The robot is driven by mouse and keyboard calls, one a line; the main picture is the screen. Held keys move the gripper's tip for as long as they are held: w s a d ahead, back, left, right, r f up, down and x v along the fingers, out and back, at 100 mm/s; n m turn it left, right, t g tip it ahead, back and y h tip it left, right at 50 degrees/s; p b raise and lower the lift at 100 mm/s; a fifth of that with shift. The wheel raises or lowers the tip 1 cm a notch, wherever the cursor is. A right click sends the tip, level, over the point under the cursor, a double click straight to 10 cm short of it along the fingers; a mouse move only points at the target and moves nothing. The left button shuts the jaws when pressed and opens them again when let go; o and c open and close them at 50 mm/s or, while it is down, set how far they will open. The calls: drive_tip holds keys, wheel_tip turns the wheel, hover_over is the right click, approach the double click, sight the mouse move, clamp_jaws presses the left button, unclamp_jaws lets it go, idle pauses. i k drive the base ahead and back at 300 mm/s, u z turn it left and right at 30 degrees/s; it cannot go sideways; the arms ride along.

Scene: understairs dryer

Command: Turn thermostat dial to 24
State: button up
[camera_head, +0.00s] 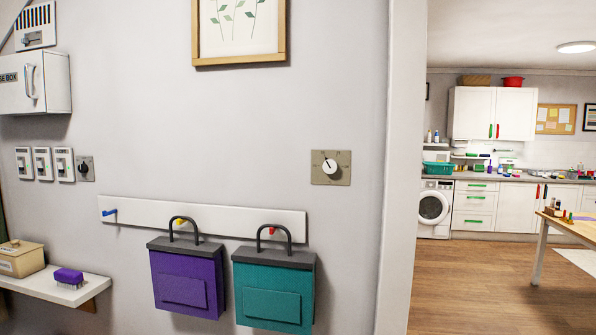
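A thermostat dial (329,166), round and white, sits on a square beige plate (343,175) on the grey wall, right of the picture's middle. A small dark mark on it seems to point to the upper left. The numbers around it are too small to read. A second, dark knob (85,168) is on a grey plate at the left, beside the light switches. I cannot tell from any label which of the two is the thermostat; the white one looks like it. My gripper is not in view.
A hook rail (135,213) below the dial holds a purple bag (187,275) and a teal bag (274,290). A shelf (50,286) with a box and purple brush juts out at left. The wall ends right of the dial; beyond is open floor (470,280) and a kitchen.

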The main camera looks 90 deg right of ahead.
sight(330, 166)
drive_tip(key=k, duration=0.35)
drive_tip(key=z, duration=0.85)
